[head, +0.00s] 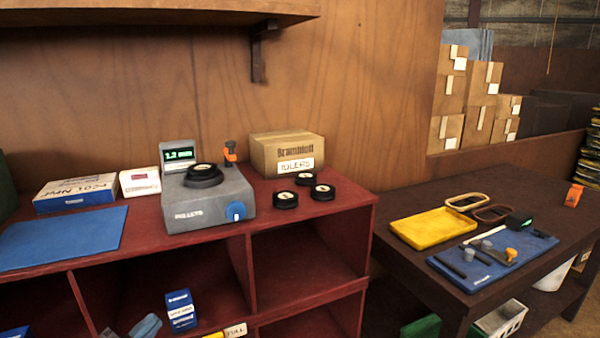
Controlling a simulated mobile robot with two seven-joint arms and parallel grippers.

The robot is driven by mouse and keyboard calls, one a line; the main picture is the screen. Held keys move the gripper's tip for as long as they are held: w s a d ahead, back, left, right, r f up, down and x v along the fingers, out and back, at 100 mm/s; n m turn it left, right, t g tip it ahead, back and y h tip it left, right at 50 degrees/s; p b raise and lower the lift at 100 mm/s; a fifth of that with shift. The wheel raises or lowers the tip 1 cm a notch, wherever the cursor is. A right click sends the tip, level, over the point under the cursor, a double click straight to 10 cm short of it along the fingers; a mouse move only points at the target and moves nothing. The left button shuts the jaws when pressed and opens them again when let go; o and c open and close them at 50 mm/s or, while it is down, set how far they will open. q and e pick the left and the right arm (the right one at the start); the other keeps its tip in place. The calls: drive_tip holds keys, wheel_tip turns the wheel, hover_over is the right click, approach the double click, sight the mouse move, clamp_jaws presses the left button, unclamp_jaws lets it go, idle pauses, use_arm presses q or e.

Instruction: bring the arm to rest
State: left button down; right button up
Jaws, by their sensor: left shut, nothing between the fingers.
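My right gripper is not in view.
A red shelf unit (330,208) carries a grey gauge (205,200) with a black wheel on it, several black wheels (285,199), a cardboard box (287,150) and a blue mat (60,235). A dark bench (400,262) at right holds a yellow tray (433,229).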

use_arm(q)
drive_tip(key=s+f+n+g+y, duration=0.3)
drive_tip(key=s+f+n+y, duration=0.2)
drive_tip(key=s+f+n, duration=0.3)
drive_tip(key=s+f+n+g+y, duration=0.4)
drive_tip(key=s+f+n, duration=0.5)
drive_tip(key=f, duration=0.8)
drive_tip(key=shift+s+a+y, duration=0.25)
drive_tip(key=shift+s+y, duration=0.65)
drive_tip(key=shift+s, duration=0.05)
drive_tip(key=shift+r, duration=0.1)
